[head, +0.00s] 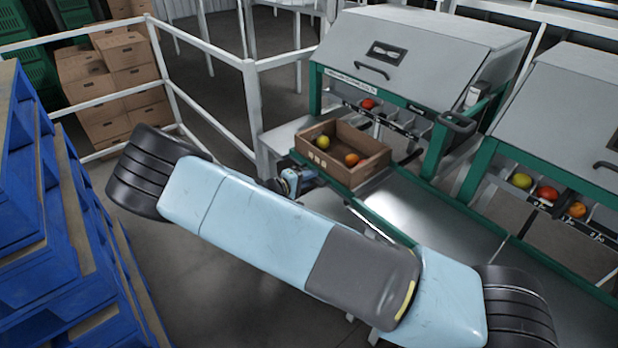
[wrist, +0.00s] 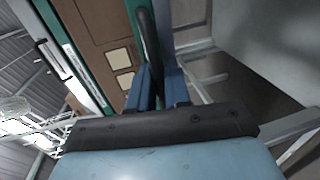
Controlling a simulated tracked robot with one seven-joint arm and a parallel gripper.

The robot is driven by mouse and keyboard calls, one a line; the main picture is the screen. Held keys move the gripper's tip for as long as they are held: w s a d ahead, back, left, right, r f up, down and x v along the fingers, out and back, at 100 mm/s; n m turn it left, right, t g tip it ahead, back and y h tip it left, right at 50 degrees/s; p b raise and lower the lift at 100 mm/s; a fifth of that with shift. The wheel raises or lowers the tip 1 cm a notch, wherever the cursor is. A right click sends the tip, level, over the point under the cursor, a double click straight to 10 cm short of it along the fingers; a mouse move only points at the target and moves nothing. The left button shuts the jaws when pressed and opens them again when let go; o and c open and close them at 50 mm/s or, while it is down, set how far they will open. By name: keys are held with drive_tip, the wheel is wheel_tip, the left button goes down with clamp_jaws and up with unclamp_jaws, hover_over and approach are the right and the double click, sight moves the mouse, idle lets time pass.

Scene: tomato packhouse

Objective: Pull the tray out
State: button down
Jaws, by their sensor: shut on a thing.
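A brown crate (head: 368,168) stands on a green-edged tray (head: 324,178) at the front of the sorting machine. Inside the crate lie a yellow fruit (head: 323,142) and an orange one (head: 352,159). My gripper (head: 303,179) is low at the tray's front edge, partly hidden by my arm. In the wrist view my blue fingers (wrist: 160,82) are shut on a black handle (wrist: 147,38). The handle runs beside the green edge (wrist: 132,8), and the crate's side with pale squares (wrist: 119,58) is just left of it.
The grey machine hood (head: 425,50) stands behind the crate, with a red tomato (head: 368,103) in a slot. A second machine (head: 570,110) is at right. White railings (head: 251,100) and cartons (head: 108,70) are at back left. Blue pallets (head: 75,230) fill the left side.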

drive_tip(key=shift+s+f, duration=0.2)
drive_tip(key=shift+f, duration=0.1)
drive_tip(key=c, duration=1.3)
unclamp_jaws()
drive_tip(key=shift+o, duration=0.2)
drive_tip(key=shift+w+r, duration=0.1)
drive_tip(key=shift+r, duration=0.05)
drive_tip(key=shift+a, duration=0.1)
drive_tip(key=v, duration=1.3)
drive_tip(key=shift+s+a, duration=0.25)
drive_tip(key=shift+r, duration=0.1)
